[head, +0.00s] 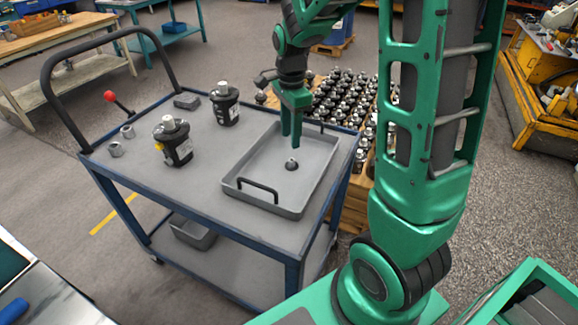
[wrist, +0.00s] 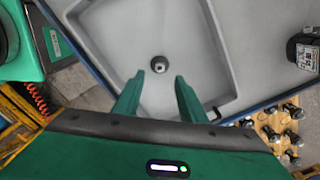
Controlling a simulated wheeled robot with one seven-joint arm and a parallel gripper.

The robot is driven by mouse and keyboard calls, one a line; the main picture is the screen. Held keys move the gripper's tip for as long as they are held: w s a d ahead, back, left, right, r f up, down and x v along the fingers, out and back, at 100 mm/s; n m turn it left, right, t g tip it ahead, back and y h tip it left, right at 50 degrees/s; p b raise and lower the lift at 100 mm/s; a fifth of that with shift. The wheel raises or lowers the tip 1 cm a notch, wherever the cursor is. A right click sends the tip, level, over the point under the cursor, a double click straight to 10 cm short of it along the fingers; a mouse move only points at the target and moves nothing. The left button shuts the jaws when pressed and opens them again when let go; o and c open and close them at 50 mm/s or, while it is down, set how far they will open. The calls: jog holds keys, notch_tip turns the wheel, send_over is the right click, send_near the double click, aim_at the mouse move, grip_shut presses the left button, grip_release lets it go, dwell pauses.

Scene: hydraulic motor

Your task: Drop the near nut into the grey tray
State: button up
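The grey tray (head: 238,187) lies on the right part of the cart top and fills much of the wrist view (wrist: 215,45). My gripper (head: 295,143) is over the tray, pointing down. In the wrist view its two fingers (wrist: 160,76) are apart with nothing gripped between them. A small round dark piece with a pale top (head: 291,165) is in the tray below the fingers; it also shows in the wrist view (wrist: 160,64). Two grey nuts stand on the cart's left end, the nearer one (head: 116,149) and the farther one (head: 128,131), well away from my gripper.
Two black motors, one nearer (head: 174,146) and one farther (head: 225,107), stand between the nuts and the tray. A grey block (head: 186,101) and a red-knobbed lever (head: 110,97) are at the cart's back left. A crate of dark parts (head: 338,100) stands behind the cart.

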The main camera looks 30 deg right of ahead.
notch_tip(320, 180, up, 11)
jog(key=shift+f, duration=0.15)
dwell(0.4)
jog(key=shift+w, duration=0.1)
jog(key=s+d+f+n, duration=0.2)
jog(key=s+n, duration=0.4)
jog(key=s, duration=0.7)
jog(key=s+d+f+n, duration=0.3)
jog(key=s+n, duration=0.3)
jog(key=s, duration=0.8)
jog(key=shift+s+d, duration=0.15)
jog(key=shift+f, duration=0.1)
jog(key=shift+w+f, duration=0.25)
jog(key=shift+w, duration=0.35)
